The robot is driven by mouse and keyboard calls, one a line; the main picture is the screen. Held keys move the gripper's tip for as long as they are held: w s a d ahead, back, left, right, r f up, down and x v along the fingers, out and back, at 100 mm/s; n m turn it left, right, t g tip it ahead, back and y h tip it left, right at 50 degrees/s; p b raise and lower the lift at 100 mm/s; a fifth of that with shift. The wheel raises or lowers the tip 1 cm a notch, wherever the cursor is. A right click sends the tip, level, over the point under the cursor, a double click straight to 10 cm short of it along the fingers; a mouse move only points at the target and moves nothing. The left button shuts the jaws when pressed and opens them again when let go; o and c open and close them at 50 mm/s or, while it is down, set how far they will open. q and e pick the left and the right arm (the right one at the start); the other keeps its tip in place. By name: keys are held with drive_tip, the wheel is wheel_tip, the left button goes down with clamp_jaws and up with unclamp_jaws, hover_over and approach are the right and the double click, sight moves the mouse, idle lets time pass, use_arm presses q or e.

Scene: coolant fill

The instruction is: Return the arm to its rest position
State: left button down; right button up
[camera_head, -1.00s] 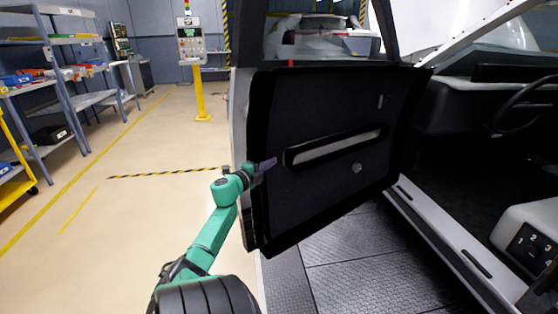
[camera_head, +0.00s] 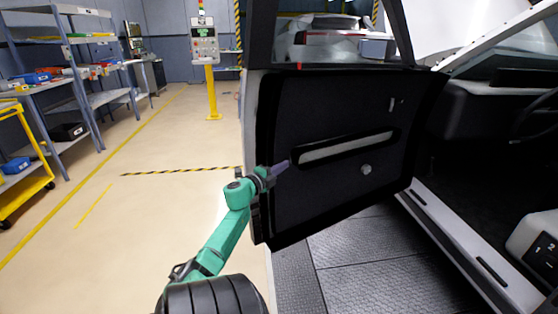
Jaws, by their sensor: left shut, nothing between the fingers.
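My left arm comes up from the bottom of the head view, green with dark joints. Its gripper (camera_head: 279,168) is shut and empty, pointing right in front of the inner panel of the open car door (camera_head: 330,110). The fingertips are close to the left end of the door's light grey armrest recess (camera_head: 346,148). I cannot tell whether they touch the panel. My right gripper is not in view.
The car's sill (camera_head: 462,245) and dark cabin lie to the right. Grey metal floor plates (camera_head: 375,265) lie below the door. Shelving (camera_head: 75,85) and a yellow cart (camera_head: 28,170) stand at the left. A yellow post with a control panel (camera_head: 204,45) stands behind. The floor between is clear.

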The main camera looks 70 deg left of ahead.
use_arm(q)
drive_tip(key=a+v, duration=0.1)
drive_tip(key=v, duration=0.8)
drive_tip(key=shift+s+a+p, duration=0.3)
